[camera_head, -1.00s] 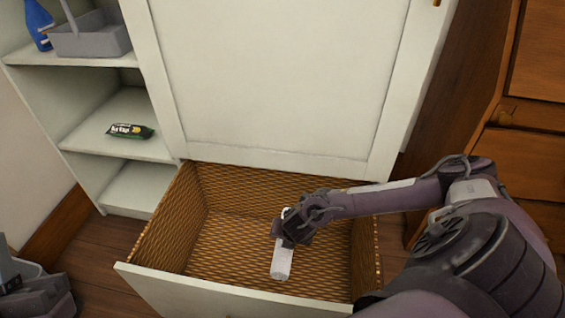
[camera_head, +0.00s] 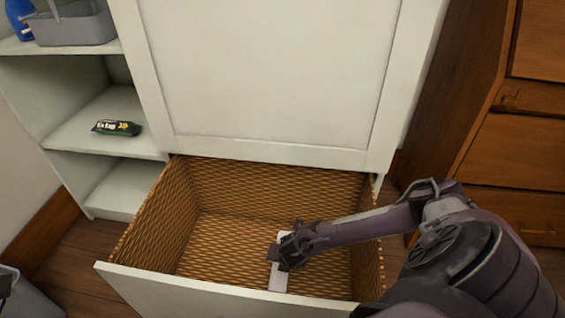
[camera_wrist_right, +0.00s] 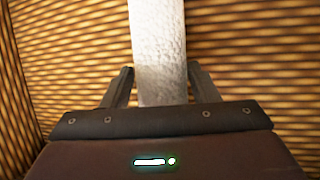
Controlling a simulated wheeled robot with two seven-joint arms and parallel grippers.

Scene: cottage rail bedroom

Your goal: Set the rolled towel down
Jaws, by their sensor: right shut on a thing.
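The rolled towel (camera_head: 279,278) is white and long, and it is inside the open wicker-lined drawer (camera_head: 215,245). My right gripper (camera_head: 281,257) is shut on the towel, low in the drawer near its front panel. In the right wrist view the towel (camera_wrist_right: 158,45) runs between the two fingers of the right gripper (camera_wrist_right: 160,85), with woven wicker behind it. The gripper hides the middle of the towel. I cannot tell whether the towel touches the drawer bottom. My left gripper is not in view.
The drawer's left and back parts are empty. A white cabinet front (camera_head: 265,75) rises behind it. White shelves at left hold a dark packet (camera_head: 117,128), a grey caddy (camera_head: 75,27) and a blue bottle (camera_head: 18,17). A wooden dresser (camera_head: 515,150) stands at right.

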